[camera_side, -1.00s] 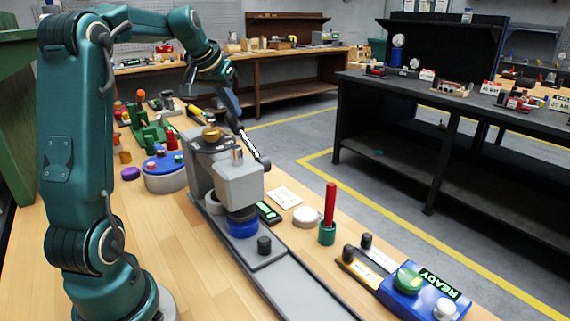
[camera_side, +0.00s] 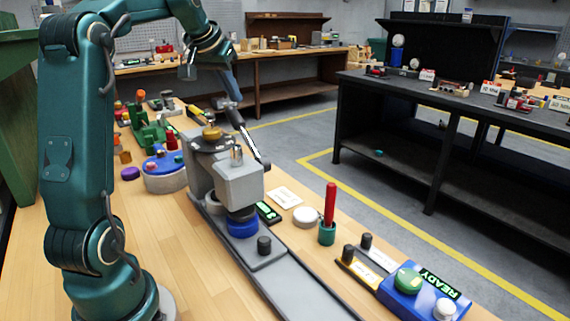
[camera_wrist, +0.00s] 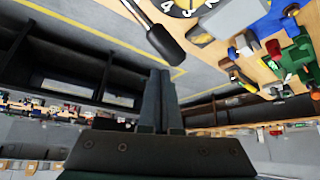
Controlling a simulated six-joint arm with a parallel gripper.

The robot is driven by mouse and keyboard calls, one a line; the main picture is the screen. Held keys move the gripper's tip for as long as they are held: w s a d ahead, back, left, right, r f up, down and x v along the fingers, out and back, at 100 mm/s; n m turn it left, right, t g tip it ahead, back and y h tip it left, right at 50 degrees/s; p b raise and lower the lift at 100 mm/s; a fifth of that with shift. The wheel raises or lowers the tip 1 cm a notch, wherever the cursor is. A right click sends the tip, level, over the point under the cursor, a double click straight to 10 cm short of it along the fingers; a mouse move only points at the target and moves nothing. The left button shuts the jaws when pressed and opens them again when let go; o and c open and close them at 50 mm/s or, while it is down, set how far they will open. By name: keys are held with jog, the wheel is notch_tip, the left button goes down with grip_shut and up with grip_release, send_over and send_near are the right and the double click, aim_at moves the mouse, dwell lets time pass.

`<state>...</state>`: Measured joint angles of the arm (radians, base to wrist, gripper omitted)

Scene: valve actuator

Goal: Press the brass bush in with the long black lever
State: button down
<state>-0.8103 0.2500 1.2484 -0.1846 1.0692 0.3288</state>
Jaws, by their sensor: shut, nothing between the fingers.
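The press (camera_side: 240,183) is a grey block on a long grey base, with a round dial and a brass-coloured knob (camera_side: 211,133) on top. A blue round part (camera_side: 242,228) sits under its ram; I cannot make out the brass bush there. The long lever (camera_side: 250,140) slants up and left from the press's right side. In the wrist view its black grip (camera_wrist: 165,44) lies just beyond my fingertips, on a grey rod. My gripper (camera_wrist: 160,74) is shut and empty near the grip, with a small apparent gap. It also shows in the side view (camera_side: 229,97).
A blue box (camera_side: 415,296) with a READY display and a green button stands at the front right. A red-handled tool (camera_side: 329,205) stands in a green cup. A blue-topped round stand (camera_side: 163,163) and green fixtures (camera_side: 150,134) are left of the press. The front-left bench is clear.

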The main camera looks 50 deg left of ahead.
jog(key=shift+r, duration=2)
jog(key=shift+w+d, duration=0.1)
jog(key=shift+d, duration=0.1)
jog(key=s+d+r+m+t+h, duration=0.1)
jog(key=s+d+m, duration=0.1)
jog(key=d, duration=0.7)
jog(key=s+d+r+m+h, duration=0.1)
jog(key=d+m, duration=0.1)
jog(key=d, duration=0.7)
jog(key=s+d+f+m, duration=0.1)
jog(key=s+d+f, duration=0.3)
jog(key=s+f, duration=0.2)
jog(key=s+d+f+m+g+h, duration=0.1)
jog(key=s+d+f, duration=0.3)
jog(key=s+f, duration=0.3)
notch_tip(320, 180, down, 3)
jog(key=shift+s+d, duration=0.15)
jog(key=shift+d, duration=0.05)
